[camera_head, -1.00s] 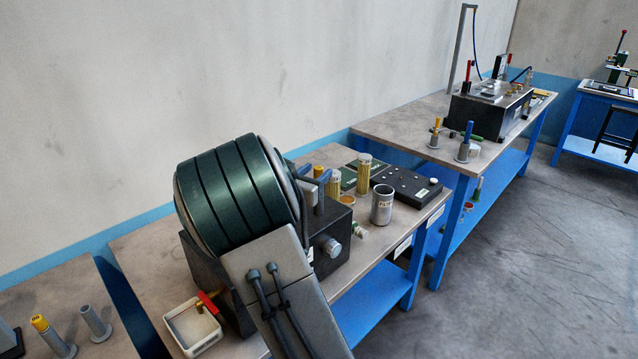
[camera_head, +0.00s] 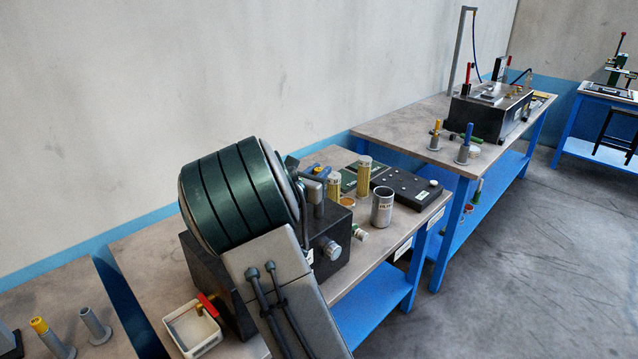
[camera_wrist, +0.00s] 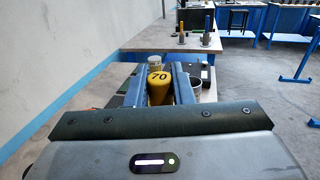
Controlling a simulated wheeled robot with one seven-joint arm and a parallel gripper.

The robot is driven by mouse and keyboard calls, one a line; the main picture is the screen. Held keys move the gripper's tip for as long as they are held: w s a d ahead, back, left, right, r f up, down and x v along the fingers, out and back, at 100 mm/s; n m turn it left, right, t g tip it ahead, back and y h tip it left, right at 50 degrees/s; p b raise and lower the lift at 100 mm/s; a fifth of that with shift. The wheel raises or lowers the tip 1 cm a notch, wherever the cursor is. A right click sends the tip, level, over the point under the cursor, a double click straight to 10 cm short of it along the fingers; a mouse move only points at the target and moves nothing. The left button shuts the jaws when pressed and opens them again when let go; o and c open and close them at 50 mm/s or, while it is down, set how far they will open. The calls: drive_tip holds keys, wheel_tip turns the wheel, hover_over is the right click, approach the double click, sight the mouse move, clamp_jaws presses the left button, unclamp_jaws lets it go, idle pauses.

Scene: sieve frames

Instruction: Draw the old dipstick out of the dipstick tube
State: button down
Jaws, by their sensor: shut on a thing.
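My gripper (camera_wrist: 160,92) is shut on a yellow handle marked 70 (camera_wrist: 159,85), held between its two blue fingers in the wrist view. This handle appears to be the old dipstick's. In the head view my gripper (camera_head: 317,185) is above the black block (camera_head: 334,222) on the near bench, partly behind my green arm link. The dipstick's lower part and the mouth of the dipstick tube are hidden, so I cannot tell how far the stick is in the tube.
A white tray (camera_head: 179,348) with a red-handled valve stands at the left. Yellow filter-like cylinders (camera_head: 364,176), a grey can (camera_head: 382,206) and a black panel (camera_head: 404,187) stand behind the block. A yellow-capped stick (camera_head: 40,327) stands at far left, beside an empty grey tube (camera_head: 95,325).

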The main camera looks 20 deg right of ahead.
drive_tip(key=shift+r+p, duration=1.6)
drive_tip(key=shift+r, duration=0.85)
drive_tip(key=shift+r, duration=0.15)
drive_tip(key=shift+r+p, duration=1.3)
drive_tip(key=shift+r, duration=0.55)
